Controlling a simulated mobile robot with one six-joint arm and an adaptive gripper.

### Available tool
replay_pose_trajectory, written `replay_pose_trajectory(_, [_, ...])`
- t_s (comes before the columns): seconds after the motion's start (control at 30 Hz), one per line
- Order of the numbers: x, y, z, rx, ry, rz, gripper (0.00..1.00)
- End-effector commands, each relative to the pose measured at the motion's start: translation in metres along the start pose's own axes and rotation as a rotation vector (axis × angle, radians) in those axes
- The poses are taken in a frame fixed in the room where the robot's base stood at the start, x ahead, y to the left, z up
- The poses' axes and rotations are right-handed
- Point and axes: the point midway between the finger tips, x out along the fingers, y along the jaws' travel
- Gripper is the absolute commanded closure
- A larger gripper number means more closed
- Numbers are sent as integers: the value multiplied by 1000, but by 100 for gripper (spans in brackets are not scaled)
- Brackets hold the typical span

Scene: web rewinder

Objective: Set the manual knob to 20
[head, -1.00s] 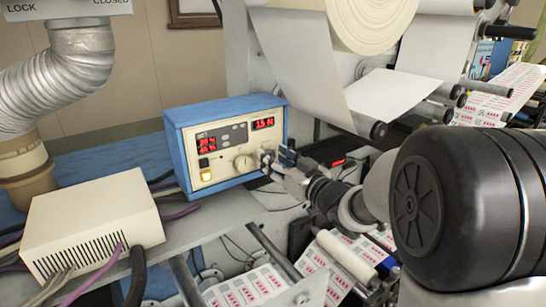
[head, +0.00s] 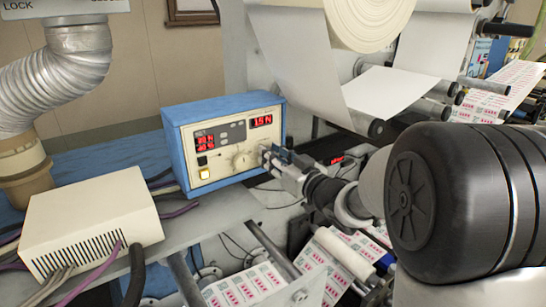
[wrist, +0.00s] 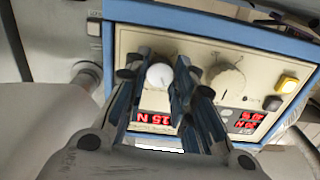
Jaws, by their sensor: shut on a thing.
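The control box (head: 222,128) has a blue housing and a cream front with red displays. A pale dial knob (head: 241,160) sits low on its face, with nothing touching it; it also shows in the wrist view (wrist: 227,80). My gripper (head: 273,157) is at the right end of the face. In the wrist view, my gripper (wrist: 162,66) is shut on a smaller round white knob (wrist: 159,76), with a finger on each side. I cannot read which knob is labelled manual. The left displays are too small to read surely.
A cream vented box (head: 92,235) with cables stands at the left front, near a silver flexible duct (head: 65,80). A paper web (head: 300,75) and rollers (head: 376,128) are above and right of my gripper. Printed label web (head: 340,260) runs below.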

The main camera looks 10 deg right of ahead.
Motion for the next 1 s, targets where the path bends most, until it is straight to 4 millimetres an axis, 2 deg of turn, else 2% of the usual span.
replay_pose_trajectory(0.27, [0, 0, 1, -25, 1, 0, 100])
replay_pose_trajectory(0.47, [0, 0, 2, -115, 3, -1, 100])
replay_pose_trajectory(1.0, [0, 0, 4, -596, 4, 1, 100])
